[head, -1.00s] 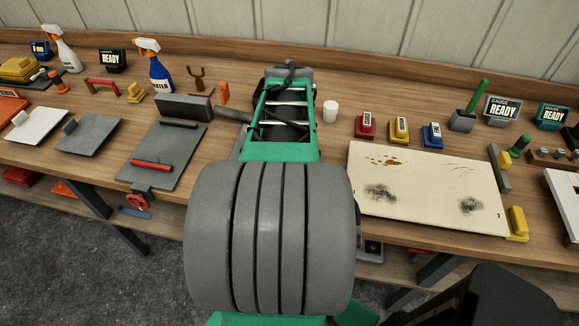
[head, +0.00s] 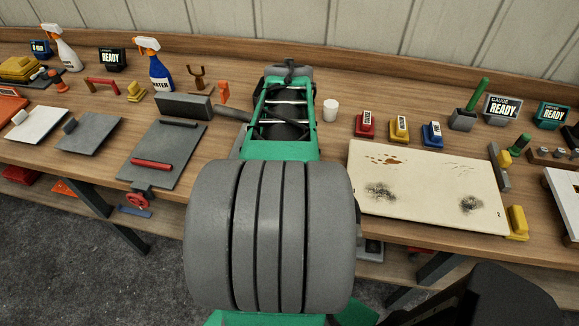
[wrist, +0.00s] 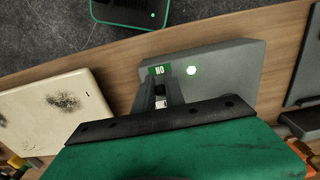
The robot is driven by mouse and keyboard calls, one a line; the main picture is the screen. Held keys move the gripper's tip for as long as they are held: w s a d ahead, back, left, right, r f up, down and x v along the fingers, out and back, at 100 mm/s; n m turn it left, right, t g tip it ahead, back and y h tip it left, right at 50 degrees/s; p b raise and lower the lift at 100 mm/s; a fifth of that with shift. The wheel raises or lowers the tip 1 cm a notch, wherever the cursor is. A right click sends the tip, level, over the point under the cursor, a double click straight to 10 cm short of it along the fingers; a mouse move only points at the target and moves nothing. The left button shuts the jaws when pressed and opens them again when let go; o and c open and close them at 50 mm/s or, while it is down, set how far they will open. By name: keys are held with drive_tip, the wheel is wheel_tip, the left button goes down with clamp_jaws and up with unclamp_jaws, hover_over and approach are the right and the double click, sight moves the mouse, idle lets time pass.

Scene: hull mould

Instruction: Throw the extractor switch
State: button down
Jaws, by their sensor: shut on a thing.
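The extractor switch (wrist: 225,72) is a grey box seen in the wrist view, lying on the wooden bench. It has a small green label (wrist: 159,70), seen upside down and apparently reading ON, and a bright greenish-white lamp (wrist: 191,71) beside it. My gripper (wrist: 160,97) is over the box's left part, with its fingers close together on the switch lever. The lever itself is mostly hidden between the fingers. In the head view my own arm covers most of the switch and the gripper.
A stained cream board (head: 425,190) lies right of my arm, with red, yellow and blue blocks behind it. A white cup (head: 330,110) stands close by. A grey plate with a red bar (head: 151,164) is to the left. Spray bottles stand at the back left.

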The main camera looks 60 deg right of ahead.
drive_tip(key=shift+r, duration=0.1)
drive_tip(key=y+p, duration=0.1)
drive_tip(key=p, duration=0.1)
drive_tip(key=d+r+p, duration=0.1)
drive_tip(key=p, duration=0.1)
drive_tip(key=shift+w+g+y, duration=0.2)
drive_tip(key=shift+g+y, duration=0.2)
drive_tip(key=shift+w+d+r+g+y+p, duration=0.15)
drive_tip(key=shift+d+g+y+p, duration=0.15)
drive_tip(key=shift+y+p, duration=0.6)
drive_tip(key=shift+w+d+g+y+p, duration=0.15)
drive_tip(key=shift+d+g+y+p, duration=0.2)
drive_tip(key=shift+y+p, duration=0.45)
drive_tip(key=shift+w+d+f+g+y+p, duration=0.2)
drive_tip(key=shift+d+g+y+p, duration=0.25)
drive_tip(key=shift+y, duration=0.35)
drive_tip(key=shift+d, duration=0.1)
drive_tip(key=c, duration=1.4)
unclamp_jaws()
